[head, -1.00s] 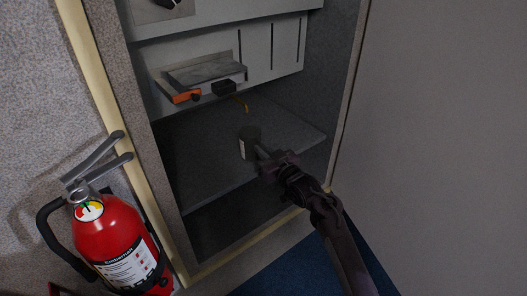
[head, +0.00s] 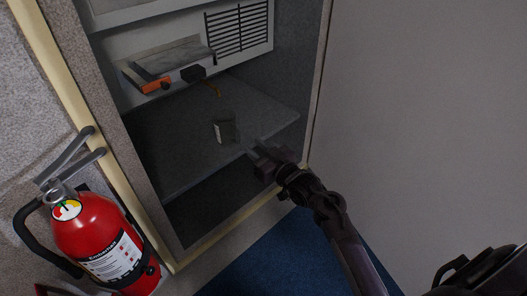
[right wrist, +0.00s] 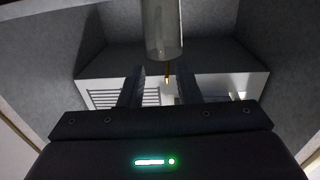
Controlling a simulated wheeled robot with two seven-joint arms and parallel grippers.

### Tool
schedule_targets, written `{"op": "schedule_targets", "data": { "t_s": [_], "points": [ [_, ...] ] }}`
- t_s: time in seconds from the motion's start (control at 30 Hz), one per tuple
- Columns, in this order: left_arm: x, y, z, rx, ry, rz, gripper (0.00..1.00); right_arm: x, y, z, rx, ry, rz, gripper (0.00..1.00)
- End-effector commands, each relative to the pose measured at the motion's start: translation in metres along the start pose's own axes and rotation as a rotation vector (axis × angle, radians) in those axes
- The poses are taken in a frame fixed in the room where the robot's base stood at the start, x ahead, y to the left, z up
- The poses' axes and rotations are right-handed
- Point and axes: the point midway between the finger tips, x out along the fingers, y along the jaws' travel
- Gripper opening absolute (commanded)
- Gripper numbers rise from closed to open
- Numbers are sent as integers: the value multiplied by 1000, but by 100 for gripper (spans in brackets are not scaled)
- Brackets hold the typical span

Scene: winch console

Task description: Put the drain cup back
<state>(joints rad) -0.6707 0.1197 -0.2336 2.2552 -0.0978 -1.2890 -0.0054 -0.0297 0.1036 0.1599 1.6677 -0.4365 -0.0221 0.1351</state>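The drain cup (head: 226,127), small, grey and with a pale patch on its side, stands upright on the dark cabinet shelf (head: 180,150). My right gripper (head: 258,150) is in front of it, to its lower right in the head view, with a small gap between them. In the right wrist view the cup (right wrist: 162,28) shows upside down at the top, apart from the fingers. The right fingers (right wrist: 158,88) are spread and empty. A thin orange-brown drain pipe (head: 217,90) hangs behind and above the cup. My left gripper is not in view.
A panel with a black louvred vent (head: 238,28) and a grey ledge with an orange part (head: 157,86) overhang the shelf. The cabinet side walls are close. A red fire extinguisher (head: 100,238) hangs at left. A plain grey wall (head: 420,120) fills the right.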

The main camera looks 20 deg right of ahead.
Motion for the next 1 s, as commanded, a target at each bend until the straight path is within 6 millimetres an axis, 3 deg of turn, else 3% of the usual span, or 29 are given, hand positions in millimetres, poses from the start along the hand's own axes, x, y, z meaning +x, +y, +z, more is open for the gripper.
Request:
{"op": "schedule_targets", "data": {
  "t_s": [0.1, 0.3, 0.37, 0.47, 0.57, 0.7, 0.9, 1.0],
  "points": [
    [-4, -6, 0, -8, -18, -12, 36, -21, 0, 0, -1, -2, -1, 30],
    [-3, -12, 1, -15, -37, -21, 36, -38, -3, 4, -2, -18, 0, 30],
    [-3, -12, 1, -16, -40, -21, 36, -43, -9, 13, -7, -64, 1, 30],
    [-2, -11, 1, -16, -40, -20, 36, -59, -30, 44, -22, -223, 7, 30],
    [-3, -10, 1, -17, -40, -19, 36, -92, -62, 85, -38, -463, 12, 30],
    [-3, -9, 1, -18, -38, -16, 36, -162, -110, 130, -41, -819, -1, 30],
    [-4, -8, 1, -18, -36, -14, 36, -252, -161, 149, -19, -1193, -49, 30],
    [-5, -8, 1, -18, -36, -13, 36, -277, -174, 149, -9, -1286, -67, 30]
  ]
}}
